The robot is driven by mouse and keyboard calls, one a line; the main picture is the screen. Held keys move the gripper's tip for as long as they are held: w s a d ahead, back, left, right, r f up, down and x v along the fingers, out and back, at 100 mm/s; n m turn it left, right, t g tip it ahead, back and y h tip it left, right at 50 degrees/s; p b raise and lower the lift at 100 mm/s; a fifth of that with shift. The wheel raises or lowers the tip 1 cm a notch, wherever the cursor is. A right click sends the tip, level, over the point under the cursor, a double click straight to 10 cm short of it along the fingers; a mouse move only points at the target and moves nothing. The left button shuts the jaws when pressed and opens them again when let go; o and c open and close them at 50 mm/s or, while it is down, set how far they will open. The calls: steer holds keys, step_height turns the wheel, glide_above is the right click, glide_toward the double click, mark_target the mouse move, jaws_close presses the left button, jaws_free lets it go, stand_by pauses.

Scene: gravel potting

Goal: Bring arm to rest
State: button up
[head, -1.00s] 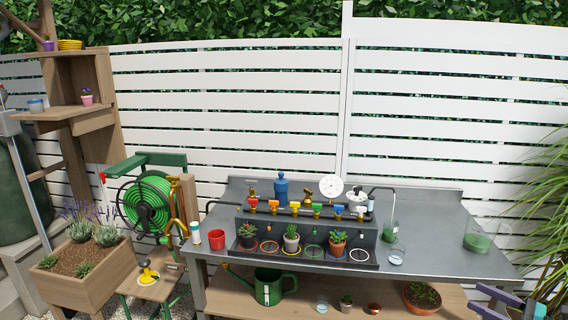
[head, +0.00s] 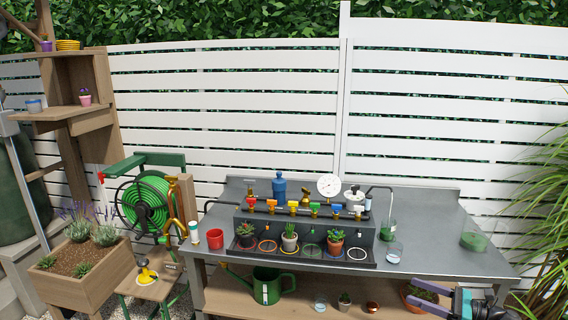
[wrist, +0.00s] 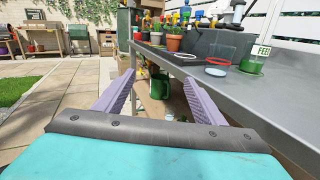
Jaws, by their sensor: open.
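My gripper (head: 418,296) is at the lower right in the head view, in front of the bench's front edge, its fingers pointing left. In the wrist view my gripper (wrist: 160,77) has its two lilac fingers spread well apart with nothing between them. The grey metal bench (head: 425,245) stands behind it in the head view; its top runs along the right in the wrist view (wrist: 285,110). The fingers partly cover a bowl planter on the lower shelf in the head view.
The bench holds a dark tray with potted plants below a row of coloured valves (head: 293,208). A red cup (head: 215,239) and a glass of green material (head: 474,241) stand on it. A green watering can (head: 267,287) is on the lower shelf (head: 225,295). Paving lies open ahead (wrist: 75,80).

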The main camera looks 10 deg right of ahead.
steer(key=w+a+f+n+g+y, duration=0.15)
steer(key=a+f, duration=0.25)
steer(key=a, duration=0.4)
steer(key=w+a+f+g, duration=0.2)
steer(key=a+f+g, duration=0.15)
steer(key=a, duration=0.45)
steer(key=w+a+f+n+g+y, duration=0.15)
steer(key=a+f, duration=0.25)
steer(key=a, duration=0.4)
steer(key=s+a+f+n+g+h, duration=0.1)
steer(key=s+a+f+n+g, duration=0.15)
steer(key=a+f, duration=0.5)
steer(key=s+a+f+n+g+h, duration=0.1)
steer(key=s+a+f+g, duration=0.35)
steer(key=a, duration=0.65)
steer(key=s+a+f+n+g+h, duration=0.3)
steer(key=s+a+f+n, duration=0.15)
steer(key=s+f, duration=0.4)
steer(key=s+a+f+n+g+h, duration=0.35)
steer(key=s+f+n, duration=0.2)
steer(key=s, duration=0.55)
steer(key=s+d+f+n+t+h, duration=0.1)
steer(key=s+d+f+n+h, duration=0.1)
steer(key=d+n, duration=0.3)
steer(key=s+d+f+n+h, duration=0.1)
steer(key=d+f+n+h, duration=0.2)
steer(key=d+n+h, duration=0.2)
steer(key=shift+s+d+n+t, duration=0.2)
steer(key=shift+s+n+t, duration=0.2)
steer(key=shift+n, duration=0.35)
